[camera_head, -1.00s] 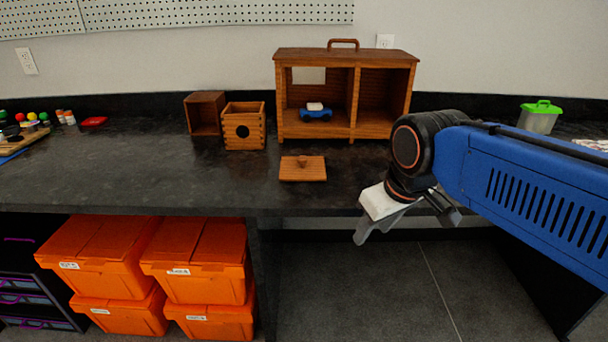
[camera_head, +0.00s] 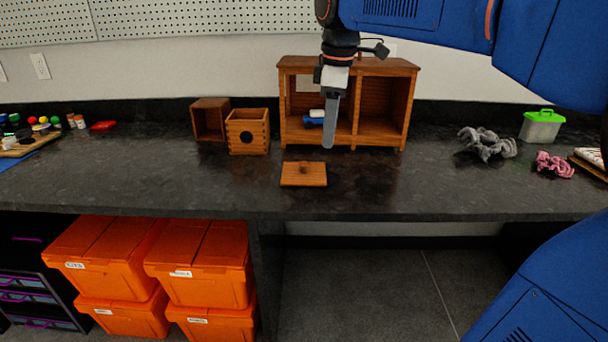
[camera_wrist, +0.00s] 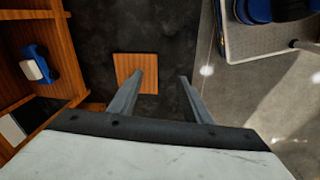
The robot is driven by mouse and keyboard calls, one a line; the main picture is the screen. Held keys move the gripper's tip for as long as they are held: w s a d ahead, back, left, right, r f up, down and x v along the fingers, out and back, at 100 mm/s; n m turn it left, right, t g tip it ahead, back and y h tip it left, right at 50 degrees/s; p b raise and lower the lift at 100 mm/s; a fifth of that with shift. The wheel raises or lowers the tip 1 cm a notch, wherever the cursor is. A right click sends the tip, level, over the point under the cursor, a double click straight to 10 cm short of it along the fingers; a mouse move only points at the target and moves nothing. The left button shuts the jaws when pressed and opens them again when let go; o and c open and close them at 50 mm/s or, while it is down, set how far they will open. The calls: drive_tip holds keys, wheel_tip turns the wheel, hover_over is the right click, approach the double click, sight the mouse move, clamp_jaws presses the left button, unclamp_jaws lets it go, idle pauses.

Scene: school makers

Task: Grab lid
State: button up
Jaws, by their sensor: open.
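The lid (camera_head: 304,180) is a flat square wooden board with a small knob, lying on the dark counter near its front edge. It also shows in the wrist view (camera_wrist: 128,71), just beyond the left fingertip, its knob hard to make out there. My gripper (camera_head: 329,140) points down in front of the wooden cabinet, above and behind the lid in the head view. In the wrist view my gripper (camera_wrist: 161,76) has its two fingers apart with nothing between them. It is clear of the lid.
A wooden cabinet (camera_head: 374,64) holding a blue toy car (camera_head: 313,118) stands behind the lid. A wooden box with a round hole (camera_head: 248,132) and an open box (camera_head: 209,120) stand to the left. Grey (camera_head: 486,144) and pink (camera_head: 554,165) crumpled things lie right.

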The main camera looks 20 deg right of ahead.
drive_tip(key=w+a+r+n+g, duration=0.1)
drive_tip(key=w+a+r+n, duration=0.15)
drive_tip(key=w, duration=0.35)
drive_tip(key=w+a+r+n+g, duration=0.1)
drive_tip(key=w+r+n, duration=0.1)
drive_tip(key=w+n, duration=0.25)
hover_over(304, 163)
drive_tip(key=shift+m, duration=0.4)
drive_tip(key=f, duration=1.2)
drive_tip(key=shift+w+a, duration=0.15)
drive_tip(key=shift+w, duration=0.25)
drive_tip(key=shift+s+d+f, duration=0.1)
drive_tip(key=shift+s+f, duration=0.1)
drive_tip(key=shift+f, duration=1.15)
drive_tip(key=shift+s+d+f, duration=0.1)
drive_tip(key=shift+s+f, duration=0.05)
drive_tip(key=shift+f, duration=1.2)
clamp_jaws()
